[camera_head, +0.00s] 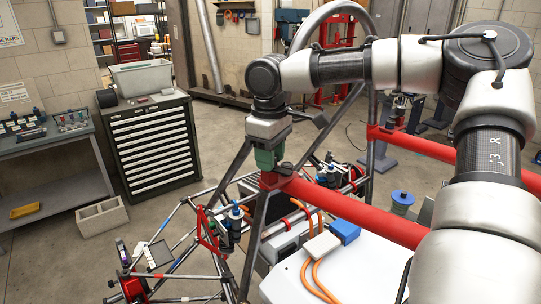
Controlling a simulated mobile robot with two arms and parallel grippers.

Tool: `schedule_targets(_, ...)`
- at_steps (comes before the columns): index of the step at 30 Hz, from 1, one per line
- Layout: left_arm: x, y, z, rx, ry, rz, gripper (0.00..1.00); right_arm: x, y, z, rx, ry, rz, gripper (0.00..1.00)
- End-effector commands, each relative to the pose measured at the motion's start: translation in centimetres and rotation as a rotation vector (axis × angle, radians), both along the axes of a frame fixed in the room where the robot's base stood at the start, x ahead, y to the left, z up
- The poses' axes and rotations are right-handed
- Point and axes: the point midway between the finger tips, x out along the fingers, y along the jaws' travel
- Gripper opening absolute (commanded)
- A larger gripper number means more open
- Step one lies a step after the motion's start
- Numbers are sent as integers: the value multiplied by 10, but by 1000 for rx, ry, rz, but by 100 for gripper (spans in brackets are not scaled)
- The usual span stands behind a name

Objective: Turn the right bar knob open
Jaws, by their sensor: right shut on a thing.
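My right gripper (268,168) reaches down from my arm at the upper right. Its greenish lower part is at the left end of a red bar (350,211), where the bar meets the dark tube frame (258,225). The gripper is shut on the knob at that bar end. The knob is mostly hidden by the gripper, and how far it is turned cannot be told. A second red bar (440,154) runs behind, partly covered by my arm. My left gripper is not in view.
The tube chassis holds a white panel (350,275) with orange cables (312,275) and a blue connector (345,231). A drawer cabinet (155,145) and a workbench (40,140) stand at the left.

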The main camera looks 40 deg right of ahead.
Motion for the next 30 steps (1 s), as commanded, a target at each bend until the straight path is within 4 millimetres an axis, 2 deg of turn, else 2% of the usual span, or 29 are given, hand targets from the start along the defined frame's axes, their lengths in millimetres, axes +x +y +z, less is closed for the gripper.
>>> schedule_targets(6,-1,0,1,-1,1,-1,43,2,0,4,-2,-12,-183,9)
schedule_targets(15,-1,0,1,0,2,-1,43,2,0,5,0,-14,-356,9)
schedule_targets(30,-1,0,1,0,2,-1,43,3,0,6,0,-17,-433,9)
